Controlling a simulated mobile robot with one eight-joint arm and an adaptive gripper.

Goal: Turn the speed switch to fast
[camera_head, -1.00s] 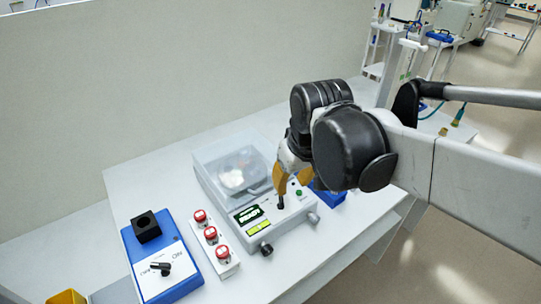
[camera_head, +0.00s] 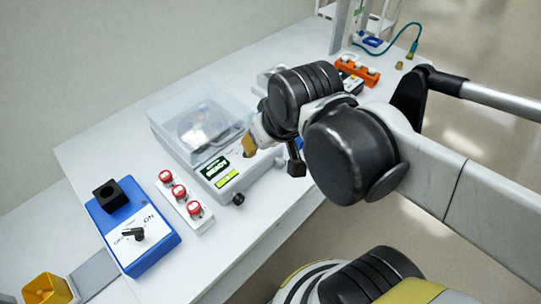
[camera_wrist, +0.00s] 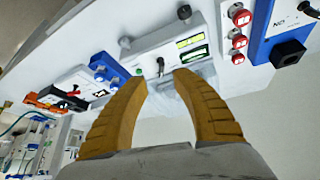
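A white bench machine with a clear lid (camera_head: 202,125) stands on the table, with a dark display and a yellow-green panel on its front. A black lever switch (camera_wrist: 161,65) stands up from its panel in the wrist view. I cannot read a speed label on it. In the head view my gripper and wrist seem to hide this switch. My gripper (camera_wrist: 162,82) is open and empty, its two yellow-brown fingers apart. In the wrist view the lever shows in the gap between the fingertips, seemingly beyond them. Only one fingertip shows clearly in the head view (camera_head: 249,145).
A blue box (camera_head: 133,226) with a black turn knob and black block stands at left. A white strip (camera_head: 184,202) with three red buttons lies between it and the machine. An orange rack (camera_head: 357,72) stands farther back. The table's front right is clear.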

